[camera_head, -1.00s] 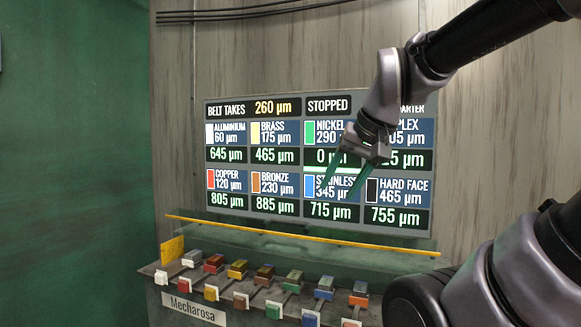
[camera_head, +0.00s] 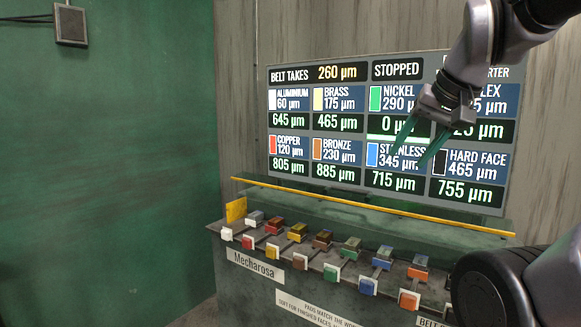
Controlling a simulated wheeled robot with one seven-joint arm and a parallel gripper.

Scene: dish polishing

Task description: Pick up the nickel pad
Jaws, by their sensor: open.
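The display board (camera_head: 385,103) marks nickel with a green swatch (camera_head: 375,98). The green pad (camera_head: 350,246), a small block with a dark top, sits in the middle of a row of coloured pads on the sloped rack. A green square tag (camera_head: 331,272) is at the front of its slot. My gripper (camera_head: 414,154) is open and empty, its two dark green fingers pointing down. In the picture it is in front of the board, above and to the right of the green pad, clearly apart from it.
A brown pad (camera_head: 323,238) and a blue pad (camera_head: 382,259) flank the green one. A yellow-edged glass shelf (camera_head: 370,205) runs behind and above the rack. A yellow plate (camera_head: 236,210) stands at its left end. A green wall (camera_head: 110,170) is on the left.

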